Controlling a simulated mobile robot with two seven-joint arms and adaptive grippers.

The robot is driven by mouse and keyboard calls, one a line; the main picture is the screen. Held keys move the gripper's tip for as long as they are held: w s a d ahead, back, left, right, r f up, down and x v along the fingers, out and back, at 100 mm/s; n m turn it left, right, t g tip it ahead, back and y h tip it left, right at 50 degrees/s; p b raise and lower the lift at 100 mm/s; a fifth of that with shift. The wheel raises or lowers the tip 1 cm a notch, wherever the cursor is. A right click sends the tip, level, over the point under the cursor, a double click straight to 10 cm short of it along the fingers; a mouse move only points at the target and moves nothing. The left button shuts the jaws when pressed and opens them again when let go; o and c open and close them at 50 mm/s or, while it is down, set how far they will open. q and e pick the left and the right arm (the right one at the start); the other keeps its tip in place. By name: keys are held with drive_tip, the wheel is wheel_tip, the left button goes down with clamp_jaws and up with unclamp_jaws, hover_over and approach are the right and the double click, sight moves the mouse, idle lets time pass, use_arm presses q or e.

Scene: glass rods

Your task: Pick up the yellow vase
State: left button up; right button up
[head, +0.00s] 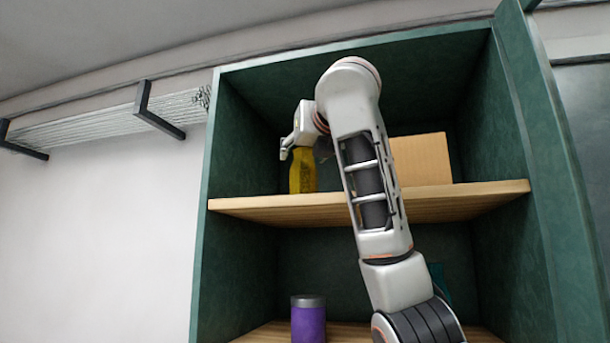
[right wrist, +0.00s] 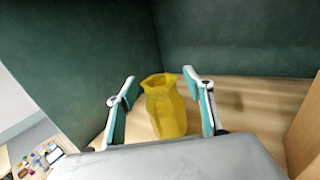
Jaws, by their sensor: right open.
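The yellow vase (head: 302,171) stands upright on the upper wooden shelf of the green cabinet in the head view, near the left wall. My right arm reaches up across the cabinet, and its gripper (head: 287,152) is at the vase's upper part. In the right wrist view the vase (right wrist: 165,107) shows between the two open fingers of my right gripper (right wrist: 162,100), with a gap on each side. My left gripper is not in view.
A cardboard box (head: 421,158) stands on the same shelf (head: 470,196), right of the vase. A purple container with a grey lid (head: 308,320) is on the lower shelf. The cabinet's left wall (head: 240,135) is close to the vase. A wire rack (head: 105,118) hangs at left.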

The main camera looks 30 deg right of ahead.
drive_tip(key=c, duration=1.4)
clamp_jaws()
